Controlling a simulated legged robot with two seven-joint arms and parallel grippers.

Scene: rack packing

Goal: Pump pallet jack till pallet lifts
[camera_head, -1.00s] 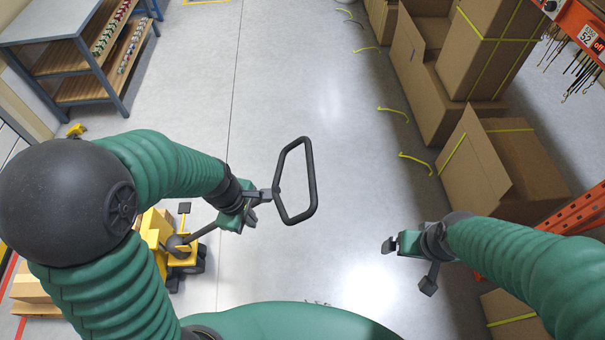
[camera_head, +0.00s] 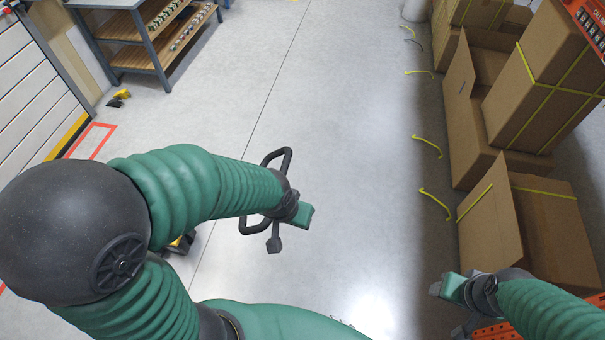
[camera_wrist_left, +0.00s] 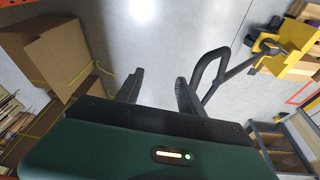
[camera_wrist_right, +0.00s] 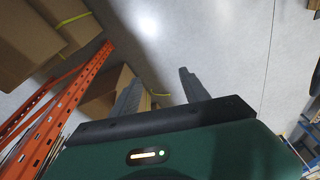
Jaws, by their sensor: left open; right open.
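The black loop handle (camera_head: 286,158) of the pallet jack stands behind my left forearm, which hides part of it. My left gripper (camera_head: 290,229) is open and empty, just right of the handle. In the left wrist view the handle (camera_wrist_left: 217,62) lies outside the jaws, close beside the right finger. The jack's yellow body (camera_wrist_left: 285,48) shows there at top right, joined by a dark shaft. In the head view my left arm hides most of the jack. My right gripper (camera_head: 450,307) is open and empty at the lower right. The pallet is not clearly visible.
Cardboard boxes (camera_head: 565,232) line the right side, with yellow straps (camera_head: 428,146) on the floor beside them. An orange rack upright (camera_wrist_right: 70,105) is near my right gripper. A shelved workbench (camera_head: 140,52) stands at upper left. The middle floor is clear.

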